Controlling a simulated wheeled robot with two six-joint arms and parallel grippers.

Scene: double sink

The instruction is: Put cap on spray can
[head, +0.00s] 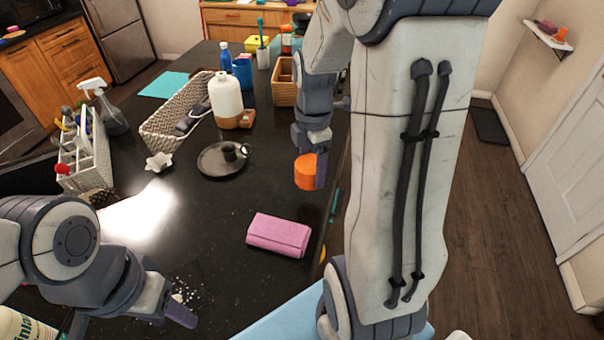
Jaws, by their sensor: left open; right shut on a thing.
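An orange, short cylindrical piece that looks like the cap (304,172) is in my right gripper (309,176), held above the right side of the dark counter. The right gripper is shut on it, and one finger covers its right side. My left gripper (130,318) is low at the front left, open and empty, near scattered white grains. A white container with a yellow-green label (22,326) is cut off at the bottom left corner; I cannot tell whether it is the spray can. No other clear spray can shows; my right arm hides part of the scene.
A pink folded cloth (279,235) lies at the front of the counter (215,215). A dark candle holder (223,160), a white jug (226,100), a wicker basket (165,122) and a grey spray bottle (110,112) stand farther back. A white caddy (88,155) is left.

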